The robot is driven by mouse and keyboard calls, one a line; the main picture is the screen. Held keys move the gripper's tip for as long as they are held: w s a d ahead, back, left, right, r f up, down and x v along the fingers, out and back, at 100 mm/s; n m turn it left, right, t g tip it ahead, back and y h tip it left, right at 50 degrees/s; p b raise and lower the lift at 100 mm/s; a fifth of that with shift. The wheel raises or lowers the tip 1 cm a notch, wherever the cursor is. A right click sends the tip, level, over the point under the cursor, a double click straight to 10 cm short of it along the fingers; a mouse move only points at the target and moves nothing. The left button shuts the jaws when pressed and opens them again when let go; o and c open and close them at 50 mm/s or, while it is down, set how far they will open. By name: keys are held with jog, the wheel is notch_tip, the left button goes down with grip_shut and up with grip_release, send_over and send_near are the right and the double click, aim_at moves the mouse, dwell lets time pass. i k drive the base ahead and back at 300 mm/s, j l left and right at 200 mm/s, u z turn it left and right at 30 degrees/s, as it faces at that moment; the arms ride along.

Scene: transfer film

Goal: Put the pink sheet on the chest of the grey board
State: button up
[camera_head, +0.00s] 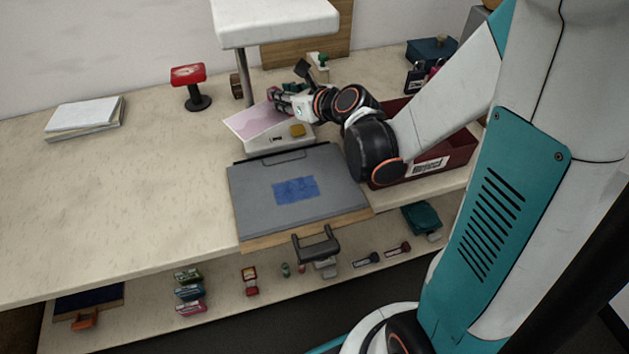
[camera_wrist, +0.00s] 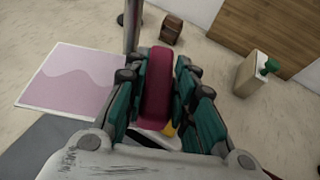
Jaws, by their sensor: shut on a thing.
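The pink sheet (camera_head: 255,121) has a wavy darker pattern and a pale edge. It is beside my gripper (camera_head: 279,98), over the left side of a white stand's base. It also shows in the wrist view (camera_wrist: 70,82), left of the fingers. My gripper (camera_wrist: 158,95) is shut on a magenta block (camera_wrist: 157,75) that looks like the sheet's grip; the fingers hide where they join. The grey board (camera_head: 340,180) lies flat on the table in front of the stand, with a blue patch (camera_head: 296,189) in its middle. The sheet is behind the board, apart from the patch.
The white stand (camera_head: 275,23) has a head overhanging the gripper area and a post (camera_head: 243,72) close by. A red-topped stand (camera_head: 188,76) and papers (camera_head: 85,117) are left. The table's left front is clear.

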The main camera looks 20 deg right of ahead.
aim_at(296, 190)
jog(key=j+z, duration=0.3)
jog(key=j, duration=0.25)
jog(key=k+j+z, duration=0.1)
jog(key=j+z, duration=0.2)
jog(key=j, duration=0.2)
jog(key=k+j+z, duration=0.15)
jog(key=j+z, duration=0.15)
jog(key=j, duration=0.2)
jog(key=i+j, duration=0.1)
jog(key=j, duration=1)
jog(key=i+z, duration=0.05)
jog(key=i, duration=0.05)
